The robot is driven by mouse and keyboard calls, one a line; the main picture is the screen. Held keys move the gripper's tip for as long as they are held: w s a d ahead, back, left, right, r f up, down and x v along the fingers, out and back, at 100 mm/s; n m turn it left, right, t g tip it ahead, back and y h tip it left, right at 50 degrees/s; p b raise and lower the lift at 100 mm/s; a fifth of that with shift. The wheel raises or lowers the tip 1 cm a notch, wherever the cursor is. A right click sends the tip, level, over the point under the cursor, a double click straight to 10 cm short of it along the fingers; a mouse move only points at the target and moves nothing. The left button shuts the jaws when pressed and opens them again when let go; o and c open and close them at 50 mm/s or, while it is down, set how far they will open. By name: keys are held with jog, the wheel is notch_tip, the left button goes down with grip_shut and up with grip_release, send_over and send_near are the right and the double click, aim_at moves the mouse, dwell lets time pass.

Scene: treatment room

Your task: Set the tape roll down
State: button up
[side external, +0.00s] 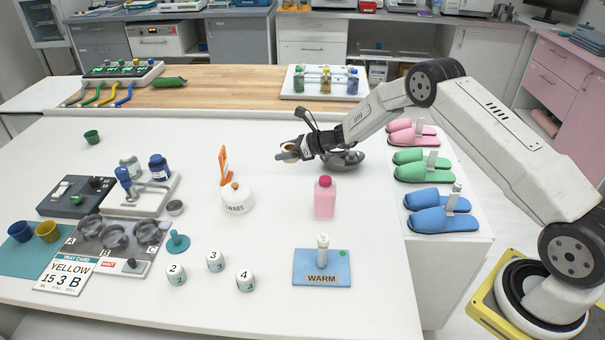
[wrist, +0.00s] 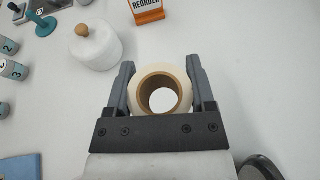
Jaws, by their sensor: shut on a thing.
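The tape roll (wrist: 175,75), white with a brown cardboard core, sits between the two fingers of my gripper (wrist: 160,78) in the wrist view. The fingers are shut on its left and right sides, and white tabletop shows through the core. In the side external view my gripper (side external: 287,154) is over the back middle of the white table (side external: 330,120). The tape roll (side external: 290,148) is small and partly hidden there by the fingers. Whether it touches the table cannot be told.
An orange REORDER stand (side external: 224,168) and the white swabs jar (side external: 237,199) are left of my gripper. A pink bottle (side external: 324,198) stands in front. Free tabletop lies behind and left.

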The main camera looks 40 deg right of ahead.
send_over(287, 183)
jog(key=shift+w+f, duration=0.1)
jog(key=shift+f, duration=2.25)
jog(key=shift+f, duration=2.1)
jog(key=shift+f, duration=0.1)
jog(key=o, duration=1.2)
jog(key=shift+c, duration=0.2)
jog(key=shift+d, duration=0.1)
jog(key=shift+v, duration=6.05)
jog(key=shift+w, duration=0.1)
